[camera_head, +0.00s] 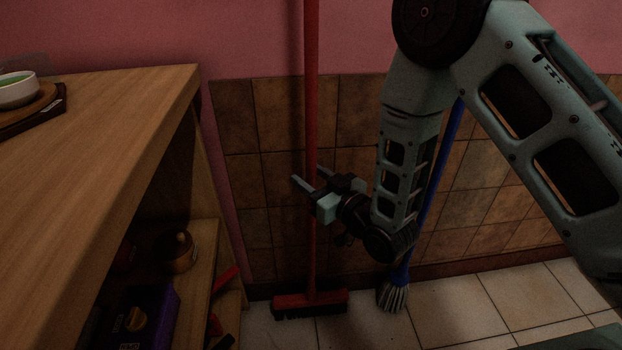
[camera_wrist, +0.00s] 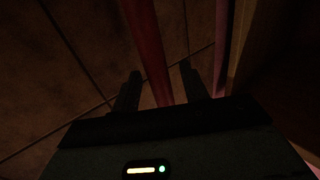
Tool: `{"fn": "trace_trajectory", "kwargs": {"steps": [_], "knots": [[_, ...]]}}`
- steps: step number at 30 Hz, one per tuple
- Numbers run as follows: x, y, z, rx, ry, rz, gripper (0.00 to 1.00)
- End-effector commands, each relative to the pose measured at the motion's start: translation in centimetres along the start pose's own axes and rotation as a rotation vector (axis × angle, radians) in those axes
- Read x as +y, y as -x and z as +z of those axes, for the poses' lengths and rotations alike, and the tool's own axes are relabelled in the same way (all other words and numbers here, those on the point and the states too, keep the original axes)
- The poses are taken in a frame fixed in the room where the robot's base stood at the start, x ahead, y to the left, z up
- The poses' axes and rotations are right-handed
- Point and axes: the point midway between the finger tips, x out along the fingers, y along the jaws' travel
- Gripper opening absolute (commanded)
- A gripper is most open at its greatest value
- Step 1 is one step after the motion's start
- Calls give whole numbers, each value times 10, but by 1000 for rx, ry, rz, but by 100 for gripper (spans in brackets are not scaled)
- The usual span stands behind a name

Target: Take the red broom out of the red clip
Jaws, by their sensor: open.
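The red broom (camera_head: 311,120) stands upright against the tiled wall, its red head with dark bristles (camera_head: 309,302) on the floor. My gripper (camera_head: 308,178) is at the middle of the handle, with its fingers pointing left in the head view. In the wrist view the red handle (camera_wrist: 150,50) runs between the two open fingers (camera_wrist: 158,78), with space visible on both sides. I cannot tell whether the fingers touch it. The red clip is not visible; the handle's top is outside the head view.
A blue mop (camera_head: 438,170) stands right of the broom, partly behind my arm. A wooden shelf (camera_head: 110,110) fills the left, with a white bowl (camera_head: 17,90) on top and a copper pot (camera_head: 175,250) and purple box (camera_head: 150,312) below. The tiled floor (camera_head: 455,305) at right is clear.

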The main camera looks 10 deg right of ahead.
Motion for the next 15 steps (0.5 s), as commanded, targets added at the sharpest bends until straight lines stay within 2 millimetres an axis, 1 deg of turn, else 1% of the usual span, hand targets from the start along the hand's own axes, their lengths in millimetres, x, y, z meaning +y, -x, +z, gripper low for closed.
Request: {"fn": "trace_trajectory", "kwargs": {"steps": [3,10,11,12,15], "knots": [[0,-4,0,0,0,0,44],[0,-4,0,0,0,0,44],[0,-4,0,0,0,0,36],[0,-3,0,0,0,0,25],[0,-3,0,0,0,0,0]]}}
